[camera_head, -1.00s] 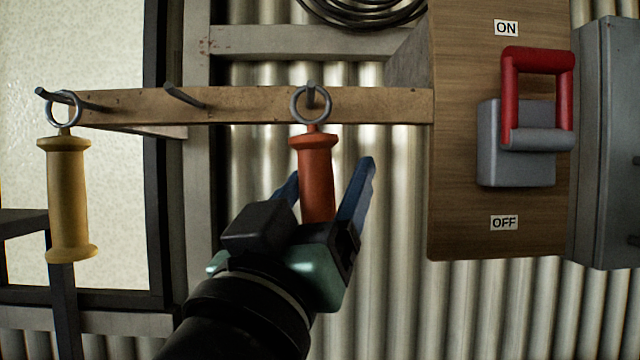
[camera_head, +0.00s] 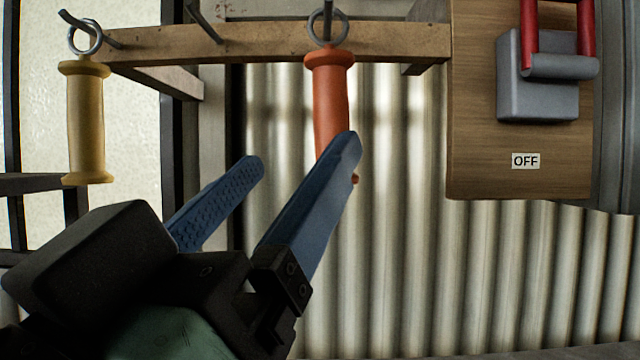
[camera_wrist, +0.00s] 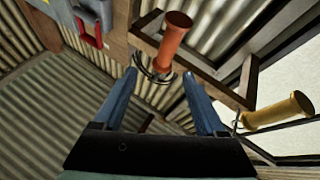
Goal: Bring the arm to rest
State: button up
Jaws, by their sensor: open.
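My gripper (camera_head: 305,148) is open in the head view, its two blue fingers apart with nothing between them. It is below and nearer the camera than the orange handle (camera_head: 328,90), and one finger hides part of that handle's lower end. The orange handle hangs by its ring from a hook on the wooden rail (camera_head: 270,45). In the wrist view the open fingers (camera_wrist: 160,85) show with the orange handle (camera_wrist: 174,38) beyond them. Whether a finger touches the handle I cannot tell.
A yellow handle (camera_head: 87,125) hangs at the left end of the rail, and an empty hook (camera_head: 205,22) is between the handles. At right a board (camera_head: 480,165) carries a red-handled switch (camera_head: 540,80) and an OFF label. Corrugated wall (camera_head: 400,240) is behind.

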jog(key=t+y, duration=0.2)
jog(key=y, duration=0.1)
jog(key=d+n+t+y, duration=0.1)
jog(key=y, duration=0.2)
jog(key=d+r+n+t+y, duration=0.1)
jog(key=t+y, duration=0.1)
jog(key=shift+w+d+t+y, duration=0.2)
jog(key=shift+d+t+y, duration=0.1)
jog(key=shift+y, duration=0.1)
jog(key=shift+a, duration=0.1)
dwell(0.9)
